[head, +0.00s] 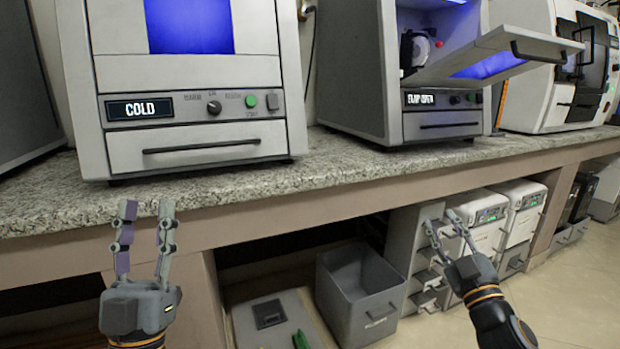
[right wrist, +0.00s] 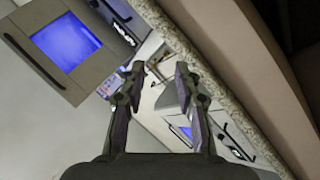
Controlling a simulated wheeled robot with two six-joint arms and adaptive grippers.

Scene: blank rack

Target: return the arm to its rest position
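My left gripper (head: 146,212) points up in front of the counter's front edge at the left, below the machine with the COLD display. Its two fingers are apart with nothing between them. My right gripper (head: 443,224) is lower and to the right, in front of the small drawer units below the counter. Its fingers are also apart and empty. It shows in the right wrist view (right wrist: 159,75), where the gap between its fingertips is clear.
The granite counter (head: 240,185) carries the COLD machine (head: 190,75), a machine with its flap open (head: 495,55) and a white machine (head: 535,60). Open floor lies at the lower right.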

